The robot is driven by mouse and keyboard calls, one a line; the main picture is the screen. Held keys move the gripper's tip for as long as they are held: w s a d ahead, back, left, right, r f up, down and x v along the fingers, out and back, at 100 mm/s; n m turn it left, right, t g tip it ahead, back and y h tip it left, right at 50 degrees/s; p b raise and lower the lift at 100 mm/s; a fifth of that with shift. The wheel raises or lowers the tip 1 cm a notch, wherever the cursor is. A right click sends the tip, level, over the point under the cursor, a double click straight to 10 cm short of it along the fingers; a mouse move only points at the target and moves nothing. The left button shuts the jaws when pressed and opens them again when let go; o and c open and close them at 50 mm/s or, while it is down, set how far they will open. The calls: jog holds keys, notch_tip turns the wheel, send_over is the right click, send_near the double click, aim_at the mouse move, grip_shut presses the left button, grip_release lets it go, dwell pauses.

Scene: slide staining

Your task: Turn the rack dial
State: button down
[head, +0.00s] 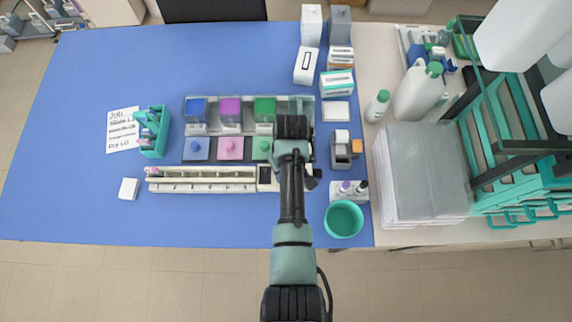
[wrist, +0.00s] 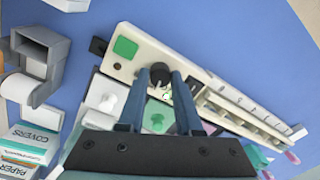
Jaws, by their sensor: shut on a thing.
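The rack is a long cream bar with a row of numbered slots; it shows in the head view (head: 205,187) and runs diagonally across the wrist view (wrist: 222,95). Its dial, a round black knob (wrist: 159,72), sits near one end, beside a green square (wrist: 125,47). My gripper (wrist: 160,80) has its two fingers on either side of the dial and is shut on it. In the head view my arm covers the rack's right end, so the dial and fingertips are hidden there.
Blue, pink and green staining jars (head: 230,112) stand just behind the rack. A teal slide holder (head: 152,145) and a handwritten note (head: 123,129) lie left. A teal cup (head: 343,219) stands to the right. The left of the blue mat (head: 70,190) is mostly clear.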

jog(key=n, duration=0.7)
jog(key=shift+w+r+p, duration=0.1)
jog(key=shift+p, duration=0.25)
dwell(0.4)
jog(key=c, duration=0.6)
grip_release()
jog(key=r+b, duration=0.1)
jog(key=r, duration=1.2)
jog(key=shift+w+d+b, duration=0.1)
jog(key=shift+w+b, duration=0.1)
jog(key=shift+b, duration=0.2)
jog(key=shift+f, duration=0.1)
